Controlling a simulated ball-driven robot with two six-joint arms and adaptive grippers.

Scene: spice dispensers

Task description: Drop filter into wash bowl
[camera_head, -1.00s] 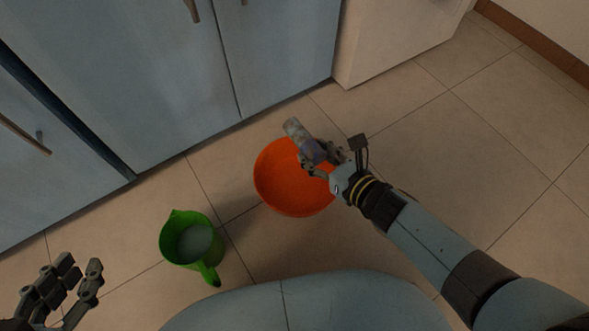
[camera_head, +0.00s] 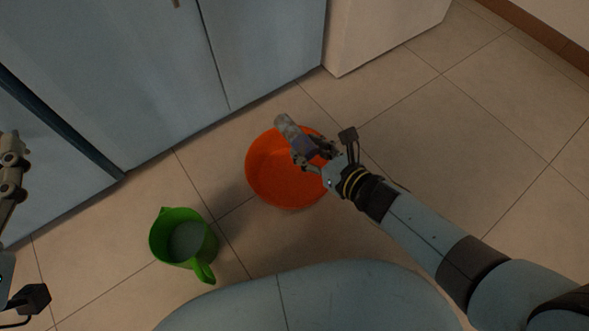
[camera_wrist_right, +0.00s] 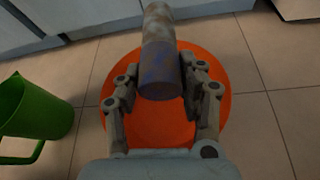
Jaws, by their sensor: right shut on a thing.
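The filter is a worn cylinder (camera_head: 287,127) with a grey-brown far part and a bluish-purple near end; it also shows in the right wrist view (camera_wrist_right: 160,62). My right gripper (camera_head: 309,149) is shut on the bluish end, with a finger on each side (camera_wrist_right: 160,82). It holds the filter above the orange wash bowl (camera_head: 285,185), over its back part. The filter's far end sticks out past the bowl's back rim in the picture. The bowl stands on the floor, and the bowl (camera_wrist_right: 155,130) fills the middle of the wrist view. My left gripper (camera_head: 12,165) is cut off by the left edge.
A green jug (camera_head: 165,240) with pale contents stands on the tiles to the left of the bowl, handle towards me. Blue cabinets (camera_head: 120,80) and a pale cabinet (camera_head: 375,35) close off the back. The tiled floor (camera_head: 480,130) at the right is clear.

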